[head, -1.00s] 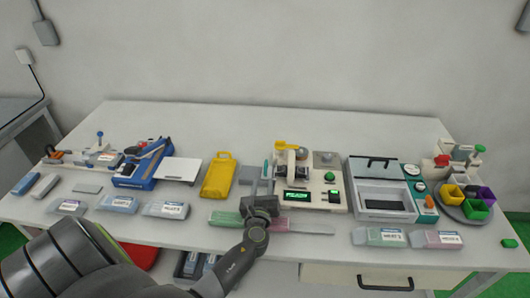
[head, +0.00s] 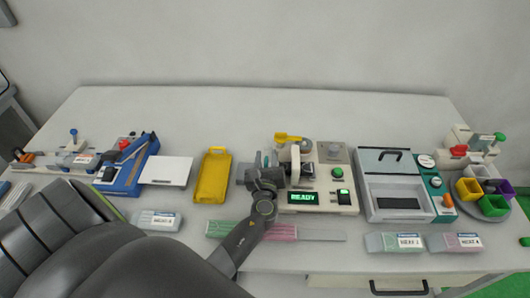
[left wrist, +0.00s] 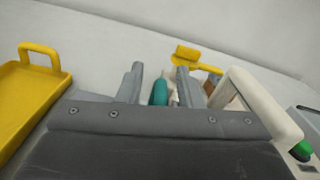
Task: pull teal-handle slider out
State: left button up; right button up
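The teal handle (left wrist: 160,92) stands between the two fingers of my left gripper (left wrist: 159,84) in the left wrist view, with gaps to the fingers. A bit of it shows in the head view (head: 266,159) at the left side of a cream machine (head: 322,202) with a green READY display. My left gripper (head: 262,172) is open and points at the handle from the front. The slider under the handle is hidden by the gripper. My right gripper is in neither view.
A yellow tray (head: 213,178) stands just left of the gripper. A cream curved arm (left wrist: 262,100) and a yellow lever (left wrist: 198,62) of the machine are close on the right. Pink and green strips (head: 283,232) lie in front. The table's back is clear.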

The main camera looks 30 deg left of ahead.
pick_arm(q)
jog(key=shift+s+d, duration=0.1)
jog(key=shift+c, duration=0.6)
grip_shut()
jog(key=shift+s+a+r, duration=0.1)
jog(key=shift+s+a, duration=0.1)
jog(key=shift+a, duration=0.25)
jog(key=s+a, duration=0.1)
jog(key=a, duration=0.1)
jog(key=s+a, duration=0.1)
jog(key=a, duration=0.1)
jog(key=s+a, duration=0.1)
jog(key=a, duration=0.1)
jog(key=shift+s, duration=0.35)
jog(key=shift+w+d, duration=0.1)
jog(key=shift+d, duration=0.05)
